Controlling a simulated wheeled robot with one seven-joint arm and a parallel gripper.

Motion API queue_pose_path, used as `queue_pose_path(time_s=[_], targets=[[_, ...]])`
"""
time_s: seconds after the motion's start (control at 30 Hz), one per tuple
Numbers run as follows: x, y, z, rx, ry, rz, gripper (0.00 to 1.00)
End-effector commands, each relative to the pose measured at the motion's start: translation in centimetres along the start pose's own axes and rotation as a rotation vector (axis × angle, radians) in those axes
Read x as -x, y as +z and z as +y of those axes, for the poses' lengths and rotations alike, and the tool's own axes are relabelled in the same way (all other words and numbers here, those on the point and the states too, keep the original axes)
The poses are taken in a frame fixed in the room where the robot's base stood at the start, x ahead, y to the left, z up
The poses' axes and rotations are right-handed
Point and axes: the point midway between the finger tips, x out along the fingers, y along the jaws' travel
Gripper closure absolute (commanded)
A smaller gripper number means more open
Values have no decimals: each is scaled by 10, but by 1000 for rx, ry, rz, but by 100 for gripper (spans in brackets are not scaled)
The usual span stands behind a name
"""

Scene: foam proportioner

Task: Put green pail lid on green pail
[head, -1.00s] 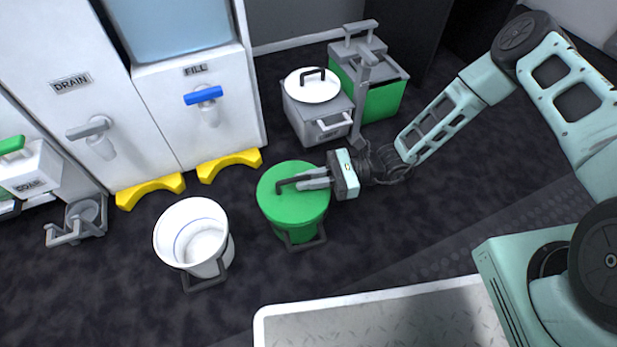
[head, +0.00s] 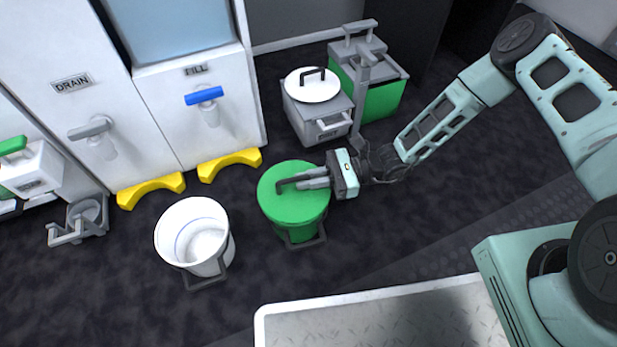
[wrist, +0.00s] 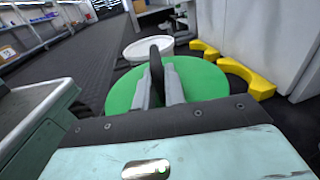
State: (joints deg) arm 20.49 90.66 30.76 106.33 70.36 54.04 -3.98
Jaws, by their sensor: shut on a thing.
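The green pail lid (head: 292,205) lies over the top of the green pail (head: 296,232), and from the head view it looks about level and centred. Whether it is fully seated on the rim cannot be told. My gripper (head: 302,183) reaches in from the right and is shut on the lid's dark handle (head: 284,187). In the wrist view the green lid (wrist: 198,78) spreads out beneath the fingers of my gripper (wrist: 158,82). The lid hides the pail's opening.
An open white pail (head: 196,236) stands just left of the green pail. A white lid (head: 312,86) lies on a grey box behind. Yellow cradles (head: 229,165) sit below the drain and fill taps (head: 205,97). Dark floor is free right of the green pail.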

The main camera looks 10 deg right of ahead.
Motion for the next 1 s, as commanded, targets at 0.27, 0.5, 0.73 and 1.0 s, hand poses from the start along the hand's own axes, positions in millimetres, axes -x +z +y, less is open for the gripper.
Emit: queue_pose_path(time_s=[0.27,0.5,0.73,1.0], targets=[[0,-4,0,0,0,-1,100],[0,-9,0,-1,0,-1,100],[0,-10,0,-1,0,-1,79],[2,-10,0,-1,-1,0,79]])
